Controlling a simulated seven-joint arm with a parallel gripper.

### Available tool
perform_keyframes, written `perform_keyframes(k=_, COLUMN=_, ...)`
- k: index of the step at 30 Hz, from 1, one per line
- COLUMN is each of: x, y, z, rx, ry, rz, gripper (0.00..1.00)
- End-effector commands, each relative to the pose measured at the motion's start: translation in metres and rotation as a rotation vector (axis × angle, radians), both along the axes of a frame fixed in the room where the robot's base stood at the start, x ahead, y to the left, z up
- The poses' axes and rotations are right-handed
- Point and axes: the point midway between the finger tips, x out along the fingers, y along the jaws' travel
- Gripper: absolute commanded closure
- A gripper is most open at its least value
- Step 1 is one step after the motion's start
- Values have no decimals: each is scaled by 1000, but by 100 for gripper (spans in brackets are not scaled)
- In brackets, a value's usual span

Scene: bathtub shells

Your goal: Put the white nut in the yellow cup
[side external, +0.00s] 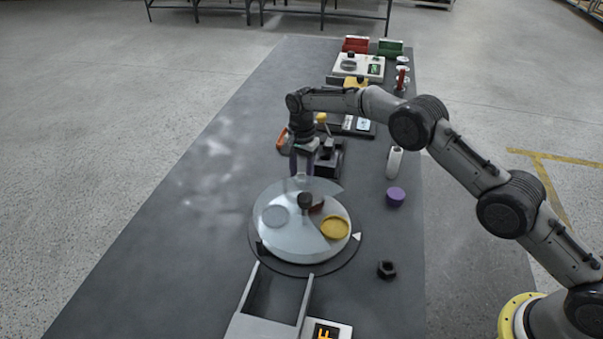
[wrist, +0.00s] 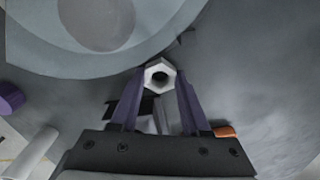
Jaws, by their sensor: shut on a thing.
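My gripper (wrist: 159,78) is shut on the white nut (wrist: 160,72), a hexagonal ring with a dark hole, held between the purple fingertips. In the side view my gripper (side external: 301,173) points down at the far edge of a round turntable; the nut is hard to make out there. The yellow cup (side external: 335,228) is a round yellow shape at the turntable's right, showing in the opening of a translucent cover (side external: 278,240). A grey round shape (side external: 275,216) and a dark reddish one (side external: 317,207) show faintly under the cover. The yellow cup is not visible in the wrist view.
A dark knob (side external: 305,201) stands at the turntable's centre. A grey channel (side external: 247,300) and an orange display (side external: 326,333) lie in front. A black nut (side external: 387,269), purple cylinder (side external: 396,197) and white bottle (side external: 394,162) stand right. The table's left side is clear.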

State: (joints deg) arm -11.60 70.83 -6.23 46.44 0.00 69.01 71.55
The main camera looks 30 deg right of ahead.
Motion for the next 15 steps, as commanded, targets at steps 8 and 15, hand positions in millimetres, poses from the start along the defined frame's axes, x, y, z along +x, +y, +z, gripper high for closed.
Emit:
perform_keyframes(k=8, x=0, y=0, z=-3, rx=0, ry=0, rz=0, gripper=100)
perform_keyframes(k=15, x=0, y=0, z=-3, rx=0, ry=0, rz=0, gripper=41)
